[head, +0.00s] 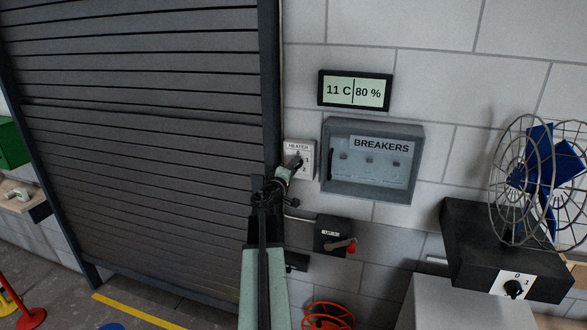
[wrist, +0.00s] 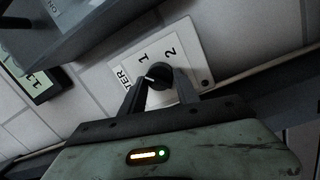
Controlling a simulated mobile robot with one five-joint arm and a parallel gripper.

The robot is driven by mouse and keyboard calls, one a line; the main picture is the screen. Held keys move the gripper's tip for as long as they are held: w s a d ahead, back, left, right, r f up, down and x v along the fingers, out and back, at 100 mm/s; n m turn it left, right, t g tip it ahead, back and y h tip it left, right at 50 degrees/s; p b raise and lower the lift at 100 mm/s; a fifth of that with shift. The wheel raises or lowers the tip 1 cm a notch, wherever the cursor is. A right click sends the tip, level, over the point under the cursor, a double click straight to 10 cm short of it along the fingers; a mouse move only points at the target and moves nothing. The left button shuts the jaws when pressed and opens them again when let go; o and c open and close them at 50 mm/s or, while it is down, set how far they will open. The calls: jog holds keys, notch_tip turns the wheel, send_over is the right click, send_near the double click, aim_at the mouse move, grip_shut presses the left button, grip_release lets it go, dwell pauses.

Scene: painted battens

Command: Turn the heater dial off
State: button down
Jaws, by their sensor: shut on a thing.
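The heater dial (wrist: 159,74) is a round black knob on a white plate (wrist: 197,57) marked 1 and 2. In the wrist view its white mark points left, to the lettered side of the plate, and not at the 1 or the 2. No 0 is readable there; a finger covers part of that side. My gripper (wrist: 162,80) is shut on the knob, one finger on each side. In the head view the heater plate (head: 291,148) is on the wall beside the shutter, and my gripper (head: 292,166) covers part of the dial.
The breaker box (head: 332,190) is close right of the dial, under a display (head: 322,91) reading 11 C, 80 %. A black switch box with a red-tipped lever (head: 329,226) is below. A fan (head: 540,170) stands at right. The ribbed shutter (head: 140,130) fills the left.

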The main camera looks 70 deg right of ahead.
dwell(0.3)
jog(key=c, duration=0.9)
grip_release()
jog(key=a, duration=0.7)
jog(key=shift+w+a+f, duration=0.2)
jog(key=shift+a+f, duration=0.05)
jog(key=shift+a, duration=0.1)
